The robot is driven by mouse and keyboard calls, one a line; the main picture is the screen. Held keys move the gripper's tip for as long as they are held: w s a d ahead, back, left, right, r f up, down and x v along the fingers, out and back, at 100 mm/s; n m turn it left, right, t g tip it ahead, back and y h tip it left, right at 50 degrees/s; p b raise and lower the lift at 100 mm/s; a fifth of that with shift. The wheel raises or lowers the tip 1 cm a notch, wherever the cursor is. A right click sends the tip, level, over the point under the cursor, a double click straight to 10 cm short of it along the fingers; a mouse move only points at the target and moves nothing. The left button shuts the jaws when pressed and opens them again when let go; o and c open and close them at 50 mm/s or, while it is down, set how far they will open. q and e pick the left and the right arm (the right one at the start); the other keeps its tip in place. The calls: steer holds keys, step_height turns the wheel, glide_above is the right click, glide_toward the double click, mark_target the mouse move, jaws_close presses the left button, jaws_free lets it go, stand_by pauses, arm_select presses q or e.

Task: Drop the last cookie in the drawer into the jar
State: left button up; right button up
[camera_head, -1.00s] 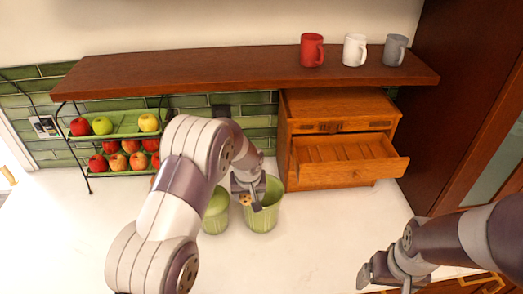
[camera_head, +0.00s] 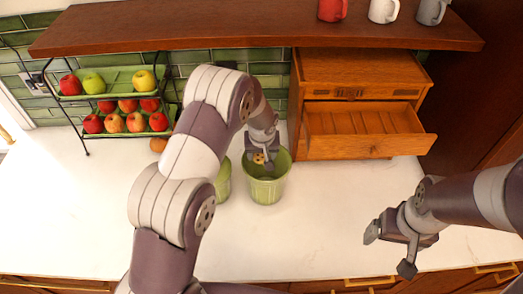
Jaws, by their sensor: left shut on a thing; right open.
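My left gripper (camera_head: 262,156) is shut on a small brown cookie (camera_head: 258,158). It holds the cookie at the mouth of the larger green jar (camera_head: 267,188), near the left part of the opening. I cannot tell whether the cookie is above the rim or slightly inside. The open wooden drawer (camera_head: 370,145) stands out from its cabinet to the right of the jar, and its visible inside looks empty. My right gripper (camera_head: 390,248) is open and empty over the front right of the counter.
A second green container (camera_head: 223,180) stands left of the jar, partly hidden by my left arm. A two-tier fruit rack (camera_head: 105,82) stands at the left. Mugs (camera_head: 383,10) sit on the brown shelf (camera_head: 240,28) above. The white counter (camera_head: 310,225) in front is clear.

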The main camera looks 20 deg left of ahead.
arm_select(q)
steer(key=shift+s+r, duration=0.15)
steer(key=o, duration=0.5)
steer(key=shift+s+r, duration=0.15)
steer(key=shift+s, duration=0.15)
steer(key=shift+o, duration=1)
steer(key=shift+s+r, duration=0.15)
steer(key=shift+s, duration=0.15)
steer(key=shift+w, duration=0.45)
steer(key=a+b+v, duration=0.1)
steer(key=b+v, duration=0.4)
steer(key=v, duration=0.7)
steer(key=shift+s+d+r, duration=0.25)
steer(key=shift+s+d, duration=0.25)
steer(key=shift+d, duration=0.05)
arm_select(e)
steer(key=f, duration=0.2)
steer(key=s+f, duration=0.1)
steer(key=f, duration=0.1)
steer(key=shift+f, duration=0.3)
